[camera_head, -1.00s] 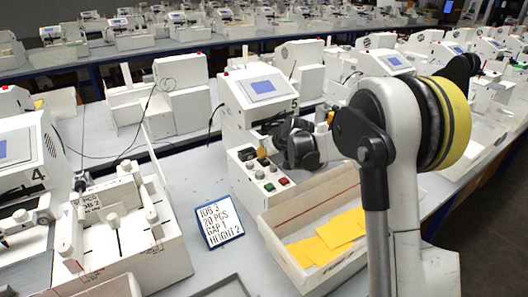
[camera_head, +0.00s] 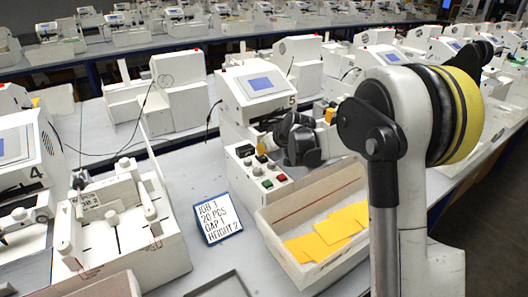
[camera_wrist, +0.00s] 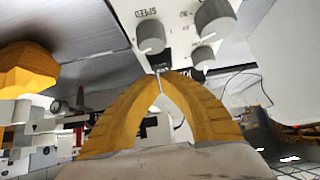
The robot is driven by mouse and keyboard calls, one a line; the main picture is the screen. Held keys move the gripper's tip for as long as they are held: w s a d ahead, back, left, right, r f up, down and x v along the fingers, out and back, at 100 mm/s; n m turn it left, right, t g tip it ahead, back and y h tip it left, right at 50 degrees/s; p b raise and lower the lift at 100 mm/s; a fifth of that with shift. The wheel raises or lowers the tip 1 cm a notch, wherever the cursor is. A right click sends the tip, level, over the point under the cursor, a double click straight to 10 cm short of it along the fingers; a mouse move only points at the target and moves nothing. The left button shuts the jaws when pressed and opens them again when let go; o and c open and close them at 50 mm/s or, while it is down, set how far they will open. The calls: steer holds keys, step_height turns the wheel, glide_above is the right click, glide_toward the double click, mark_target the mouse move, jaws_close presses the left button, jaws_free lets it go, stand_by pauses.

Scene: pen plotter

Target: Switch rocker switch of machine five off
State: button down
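Machine five (camera_head: 262,96) is the white machine with a blue screen and a "5" on its side, in the middle of the head view. Its lower front panel (camera_head: 262,180) carries knobs, a green button and a red button (camera_head: 281,178). My gripper (camera_head: 262,146) is at the upper part of this panel, partly hidden by my dark wrist. In the wrist view my orange fingers (camera_wrist: 162,78) curve together, tips meeting, with nothing visible between them. Grey knobs (camera_wrist: 150,36) and the word SPEED are just beyond the tips. I cannot make out the rocker switch clearly.
A white bin (camera_head: 285,226) with yellow sheets stands in front of machine five. Machine four (camera_head: 25,160) and a white fixture (camera_head: 118,215) are further left. An orange faceted object (camera_wrist: 25,70) shows at left in the wrist view.

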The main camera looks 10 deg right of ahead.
mark_target(263, 156)
step_height(263, 156, up, 4)
steer(key=shift+w+r+p, duration=0.1)
steer(key=shift+p, duration=1.05)
steer(key=p+v, duration=0.2)
steer(key=v, duration=0.7)
steer(key=shift+w+r, duration=0.25)
steer(key=shift+a, duration=0.1)
